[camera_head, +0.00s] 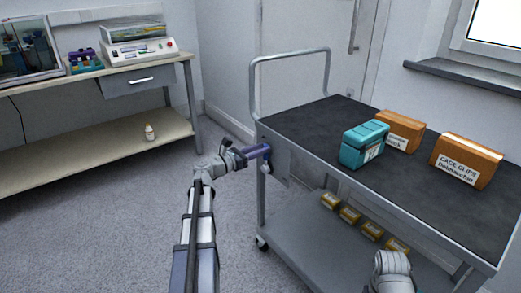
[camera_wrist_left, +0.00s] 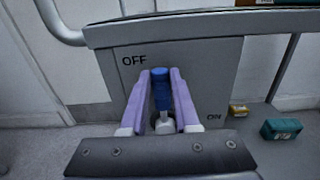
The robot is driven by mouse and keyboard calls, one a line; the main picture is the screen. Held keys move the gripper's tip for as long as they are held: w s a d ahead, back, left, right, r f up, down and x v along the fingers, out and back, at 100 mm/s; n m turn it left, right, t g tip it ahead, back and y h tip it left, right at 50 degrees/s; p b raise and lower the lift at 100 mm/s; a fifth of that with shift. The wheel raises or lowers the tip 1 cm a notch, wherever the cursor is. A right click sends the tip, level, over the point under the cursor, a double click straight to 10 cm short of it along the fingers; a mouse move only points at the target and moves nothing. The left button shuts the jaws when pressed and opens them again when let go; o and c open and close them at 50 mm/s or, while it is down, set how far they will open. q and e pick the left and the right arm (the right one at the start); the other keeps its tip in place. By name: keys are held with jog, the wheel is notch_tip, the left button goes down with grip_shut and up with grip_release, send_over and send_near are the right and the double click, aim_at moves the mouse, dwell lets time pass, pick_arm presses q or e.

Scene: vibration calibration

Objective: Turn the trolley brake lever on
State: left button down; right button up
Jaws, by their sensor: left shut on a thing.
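The trolley (camera_head: 320,100) stands at the right, and a grey brake panel (camera_wrist_left: 205,65) hangs on its near end. The brake lever (camera_wrist_left: 161,90) has a blue handle and points up from its pivot, close to the OFF label at upper left. The ON label is at the panel's lower right. My left gripper (camera_head: 262,152) is at the panel, its purple fingers shut on the blue handle, one on each side in the left wrist view (camera_wrist_left: 161,76). In the head view the fingers hide most of the lever. My right arm shows at bottom right, but its fingers do not.
A teal box (camera_head: 362,145) and two orange cartons (camera_head: 403,131) (camera_head: 466,162) stand on the trolley's top. Several small yellow boxes (camera_head: 349,215) are on its lower shelf. A workbench (camera_head: 95,85) with instruments is at the left. The floor between them is clear.

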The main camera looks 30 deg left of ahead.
pick_arm(q)
jog(key=shift+d, duration=0.1)
jog(key=shift+s+d+f+m, duration=0.1)
jog(key=shift+s+d+m, duration=0.15)
jog(key=shift+d+m, duration=0.35)
jog(key=shift+s+d+f+m, duration=0.1)
jog(key=shift+s+d+m, duration=0.2)
jog(key=shift+m, duration=0.4)
jog(key=m, duration=0.1)
jog(key=d+b, duration=0.1)
jog(key=d+m, duration=0.1)
jog(key=shift+s+f+m, duration=0.3)
jog(key=shift+s+f, duration=0.05)
jog(key=shift+f, duration=0.05)
jog(key=d+f+m+b, duration=0.1)
jog(key=s+d+m+b, duration=0.1)
jog(key=m, duration=0.1)
jog(key=shift+d+f+m, duration=0.15)
jog(key=shift+f+m, duration=0.15)
jog(key=shift+f, duration=0.1)
jog(key=shift+s+d+f+m+b, duration=0.15)
jog(key=shift+d+f+m+b, duration=0.3)
jog(key=shift+m, duration=0.4)
jog(key=shift+s+d+f+m+b, duration=0.1)
jog(key=shift+d+f+m+b, duration=0.25)
jog(key=shift+f+m+b, duration=0.35)
jog(key=shift+r+m, duration=0.15)
jog(key=shift+m, duration=0.1)
